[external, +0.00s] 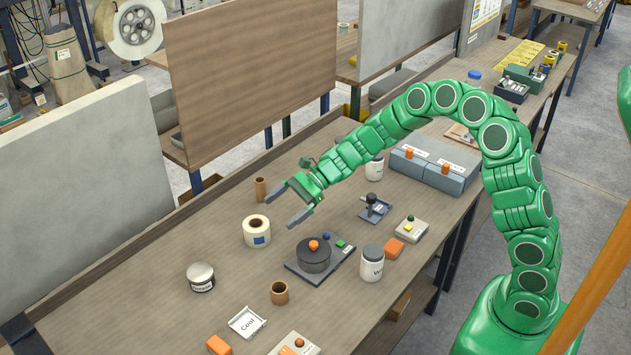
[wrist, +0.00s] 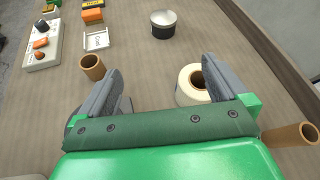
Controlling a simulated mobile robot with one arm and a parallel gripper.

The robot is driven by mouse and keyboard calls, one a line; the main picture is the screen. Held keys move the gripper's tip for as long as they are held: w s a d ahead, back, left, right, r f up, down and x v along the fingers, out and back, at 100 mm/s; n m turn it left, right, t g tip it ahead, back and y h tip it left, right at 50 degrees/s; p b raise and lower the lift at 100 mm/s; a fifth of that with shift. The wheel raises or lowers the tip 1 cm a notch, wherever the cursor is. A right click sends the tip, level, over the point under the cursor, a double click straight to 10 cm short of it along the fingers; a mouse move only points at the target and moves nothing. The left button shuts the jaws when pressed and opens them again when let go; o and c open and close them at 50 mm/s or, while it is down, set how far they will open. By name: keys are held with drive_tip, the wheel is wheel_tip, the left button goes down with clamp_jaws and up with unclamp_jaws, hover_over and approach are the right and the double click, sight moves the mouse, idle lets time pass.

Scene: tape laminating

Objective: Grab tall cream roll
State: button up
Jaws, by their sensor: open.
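The tall cream roll (external: 257,237) stands upright on the table, with a brown core and a blue label on its side. In the wrist view the cream roll (wrist: 186,94) is beside my right finger, which hides part of it. My gripper (external: 279,210) is open and empty, with its fingers spread above the table near the roll.
A thin brown tube (external: 261,188) stands behind the roll. A black round device (external: 314,255) with an orange knob sits to its right. A lidded tin (external: 201,278) and a short brown tube (external: 279,293) stand nearer the front. Table left of the roll is clear.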

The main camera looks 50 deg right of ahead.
sight(264, 221)
drive_tip(key=w+d+f+m, duration=0.1)
drive_tip(key=w+f, duration=0.1)
drive_tip(key=w+d+f+m+t, duration=0.1)
drive_tip(key=w+f, duration=0.1)
drive_tip(key=w+d+f+m+t, duration=0.1)
drive_tip(key=w+f, duration=0.1)
drive_tip(key=shift+d+m+h, duration=0.15)
drive_tip(key=shift+m+h, duration=0.15)
drive_tip(key=shift+m, duration=0.1)
drive_tip(key=shift+w+f, duration=0.1)
drive_tip(key=shift+x, duration=1.15)
drive_tip(key=x, duration=0.3)
drive_tip(key=shift+s+a+f, duration=0.2)
drive_tip(key=shift+a+f, duration=0.15)
drive_tip(key=shift+x, duration=0.75)
drive_tip(key=shift+r, duration=0.1)
drive_tip(key=c, duration=0.9)
